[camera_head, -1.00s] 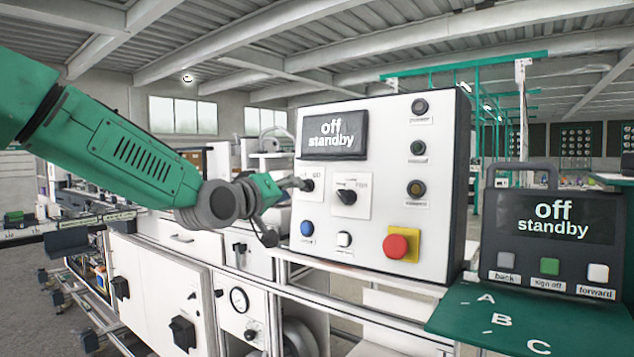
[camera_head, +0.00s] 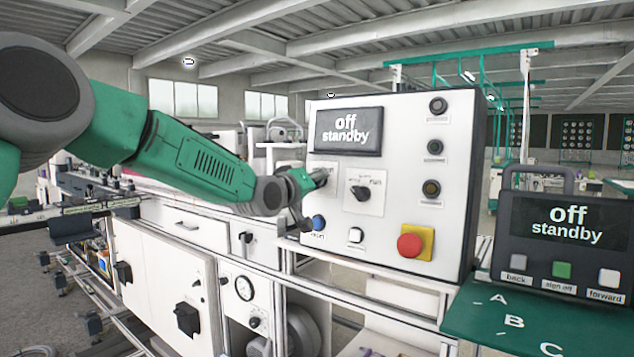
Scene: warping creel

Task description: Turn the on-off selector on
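A white control panel (camera_head: 400,190) with a black edge stands in the middle; its display (camera_head: 348,132) reads "off standby". Its left selector (camera_head: 322,178) is largely hidden by my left gripper (camera_head: 314,200), which comes in from the left at the panel's left edge. One finger is up by the selector knob and the other hangs lower, apart from it. Whether the upper finger touches the knob I cannot tell. A second black selector (camera_head: 359,191), labelled on a white plate, is to the right. My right gripper is not in view.
Below are a blue button (camera_head: 318,223), a white button (camera_head: 355,236) and a red knob on yellow (camera_head: 410,245). Dark round fittings line the panel's right side. A dark terminal (camera_head: 560,235), also reading "off standby", stands on a green shelf (camera_head: 500,320).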

